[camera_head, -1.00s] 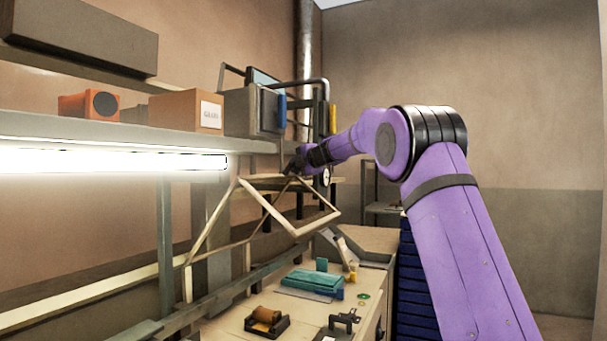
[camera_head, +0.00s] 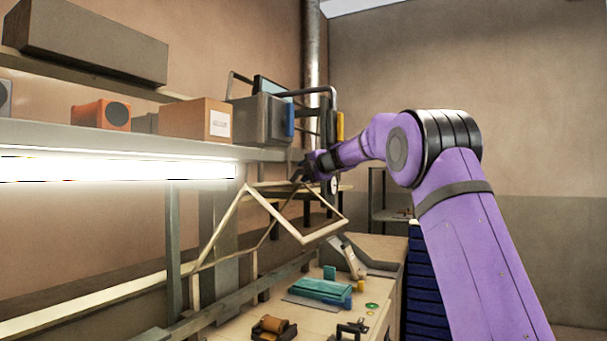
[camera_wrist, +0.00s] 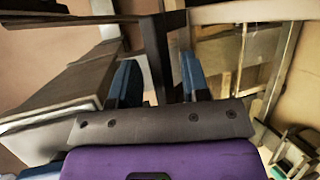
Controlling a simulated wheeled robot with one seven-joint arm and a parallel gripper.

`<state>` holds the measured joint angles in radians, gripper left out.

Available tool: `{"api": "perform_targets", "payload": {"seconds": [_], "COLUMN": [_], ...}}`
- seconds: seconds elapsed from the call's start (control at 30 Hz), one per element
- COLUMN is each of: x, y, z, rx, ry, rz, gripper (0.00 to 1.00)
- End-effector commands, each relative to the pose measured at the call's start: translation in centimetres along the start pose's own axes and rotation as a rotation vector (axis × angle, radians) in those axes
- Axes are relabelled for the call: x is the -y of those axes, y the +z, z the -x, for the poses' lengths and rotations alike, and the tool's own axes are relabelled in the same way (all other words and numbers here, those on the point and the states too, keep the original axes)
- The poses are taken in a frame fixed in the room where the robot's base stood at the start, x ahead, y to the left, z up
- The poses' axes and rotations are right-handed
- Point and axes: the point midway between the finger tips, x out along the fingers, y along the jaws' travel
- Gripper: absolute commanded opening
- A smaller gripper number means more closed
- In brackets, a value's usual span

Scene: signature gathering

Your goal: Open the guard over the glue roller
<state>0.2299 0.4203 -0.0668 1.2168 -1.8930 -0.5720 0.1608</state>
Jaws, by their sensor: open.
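A pale, angular bar frame (camera_head: 325,233) hangs below the shelf over the bench in the head view; it looks like the guard. Its upper end is close to my gripper (camera_head: 304,172). In the wrist view my gripper (camera_wrist: 160,80) has its two blue fingers apart. A dark bar (camera_wrist: 158,45) runs between or just behind them; I cannot tell if they touch it. A pale bar (camera_wrist: 235,12) crosses the upper right of that view. I cannot make out the glue roller clearly.
The shelf holds a cardboard box (camera_head: 196,120), an orange box (camera_head: 101,115) and a grey machine (camera_head: 261,119). A lit tube (camera_head: 110,169) runs under it. The bench below carries a teal block (camera_head: 321,289) and a brown roll in a holder (camera_head: 271,327). Blue drawers (camera_head: 426,285) stand right.

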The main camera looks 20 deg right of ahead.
Motion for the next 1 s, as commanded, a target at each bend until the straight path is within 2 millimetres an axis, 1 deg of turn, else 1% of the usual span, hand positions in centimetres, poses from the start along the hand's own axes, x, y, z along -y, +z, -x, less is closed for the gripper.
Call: {"api": "perform_targets", "payload": {"seconds": [0.03,0.3,0.4,0.5,0.7,1.0], "x": [-0.1,-0.1,-0.1,-0.1,-0.1,-0.1], "y": [0.0,0.1,0.0,0.0,0.0,0.0], "z": [0.9,5.9,7.5,8.6,9.6,9.6], "rx": [0.002,0.003,0.002,0.001,0.001,0.001], "ry": [0.001,0.002,0.002,0.001,0.001,0.001], "rz": [0.001,0.0,0.001,0.001,0.001,0.001], "gripper": [0.43,0.43,0.43,0.43,0.43,0.43]}}
